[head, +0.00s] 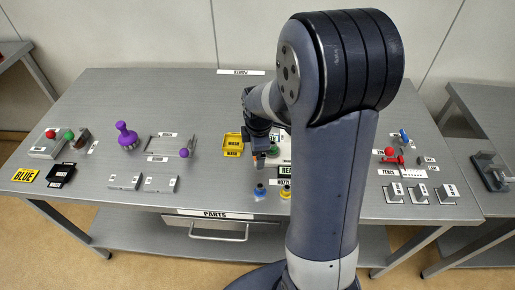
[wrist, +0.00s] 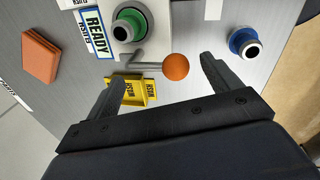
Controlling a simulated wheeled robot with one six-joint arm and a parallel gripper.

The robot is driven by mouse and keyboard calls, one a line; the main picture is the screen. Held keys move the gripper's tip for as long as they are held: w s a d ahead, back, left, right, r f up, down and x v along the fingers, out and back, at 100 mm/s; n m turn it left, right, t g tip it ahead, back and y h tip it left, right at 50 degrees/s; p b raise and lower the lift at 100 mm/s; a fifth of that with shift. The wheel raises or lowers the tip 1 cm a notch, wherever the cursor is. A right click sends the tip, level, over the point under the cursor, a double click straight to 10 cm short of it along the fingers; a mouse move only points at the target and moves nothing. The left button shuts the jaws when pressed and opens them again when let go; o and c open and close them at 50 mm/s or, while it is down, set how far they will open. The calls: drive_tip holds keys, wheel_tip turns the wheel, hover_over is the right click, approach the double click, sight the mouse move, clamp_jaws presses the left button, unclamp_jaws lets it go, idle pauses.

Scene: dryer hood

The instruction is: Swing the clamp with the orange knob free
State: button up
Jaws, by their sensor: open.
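In the wrist view, the orange knob (wrist: 176,66) is a round ball at the end of a grey clamp lever (wrist: 147,65). The lever lies beside a green-ringed socket (wrist: 129,25) on a pale block. My gripper (wrist: 163,70) is open, with one dark finger to the left of the knob and one to the right. The knob shows in the gap at about fingertip level; contact with either finger is not visible. In the head view my gripper (head: 258,160) is low over the middle of the table, and my arm hides much of the clamp area.
A yellow WASH tray (wrist: 135,90) lies close to the left finger. A blue-ringed part (wrist: 244,44) is at right, an orange block (wrist: 40,55) at left, and a READY label (wrist: 94,32) at upper left. The grey table (head: 210,105) has bare room behind the tray.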

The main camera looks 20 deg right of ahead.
wheel_tip(320, 180, up, 10)
drive_tip(key=s, duration=0.2)
drive_tip(key=shift+a, duration=0.2)
drive_tip(key=shift+f, duration=0.1)
drive_tip(key=f, duration=0.3)
drive_tip(key=w+f, duration=0.1)
drive_tip(key=f, duration=0.3)
drive_tip(key=w+f, duration=0.1)
drive_tip(key=f, duration=0.2)
drive_tip(key=shift+w+d+f, duration=0.1)
drive_tip(key=shift+d+f, duration=0.1)
drive_tip(key=shift+f, duration=0.1)
drive_tip(key=shift+r, duration=0.1)
drive_tip(key=shift+r, duration=0.1)
